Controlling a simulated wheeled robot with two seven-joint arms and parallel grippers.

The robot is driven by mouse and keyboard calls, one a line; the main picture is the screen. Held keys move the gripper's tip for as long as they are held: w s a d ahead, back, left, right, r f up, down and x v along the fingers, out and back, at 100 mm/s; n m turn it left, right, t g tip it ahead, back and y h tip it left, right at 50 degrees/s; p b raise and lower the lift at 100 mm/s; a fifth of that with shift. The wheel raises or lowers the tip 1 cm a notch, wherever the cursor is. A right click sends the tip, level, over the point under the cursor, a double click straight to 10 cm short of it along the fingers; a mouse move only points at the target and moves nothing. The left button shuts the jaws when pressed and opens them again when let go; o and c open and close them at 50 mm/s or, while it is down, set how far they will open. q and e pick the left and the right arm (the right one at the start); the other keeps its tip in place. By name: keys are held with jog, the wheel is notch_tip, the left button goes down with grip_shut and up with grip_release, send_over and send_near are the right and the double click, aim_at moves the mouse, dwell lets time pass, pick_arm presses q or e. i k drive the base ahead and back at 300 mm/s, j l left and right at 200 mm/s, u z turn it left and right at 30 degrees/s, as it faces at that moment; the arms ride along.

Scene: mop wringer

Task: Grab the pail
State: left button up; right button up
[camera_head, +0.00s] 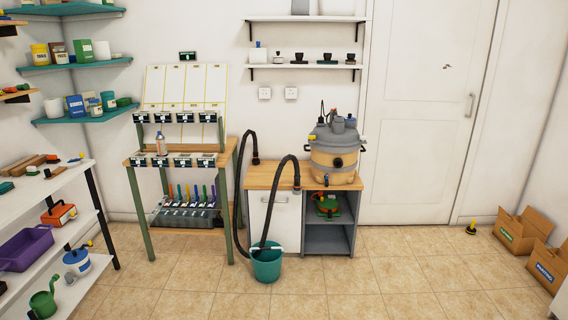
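A teal pail (267,266) stands upright on the tiled floor in front of the white cabinet door. The end of a black hose (268,222) hangs down into it or just over its rim; the exact contact is too small to tell. A pale strip, perhaps its handle, shows across the top of the pail. Neither of my grippers shows in the head view.
A wooden-topped cabinet (262,179) behind the pail bears a large tan and grey tank (335,157). A green-legged workbench (228,155) stands to the left. White shelves (85,232) line the left edge, and open cardboard boxes (523,229) sit at right. The front floor is clear.

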aim_at(267, 265)
jog(key=i, duration=1.4)
jog(key=i+l+u, duration=0.1)
jog(key=i, duration=1.3)
jog(key=i+l+u, duration=0.1)
jog(key=i+u, duration=0.15)
jog(key=i, duration=0.3)
jog(key=i+l+u, duration=0.25)
jog(key=i, duration=0.25)
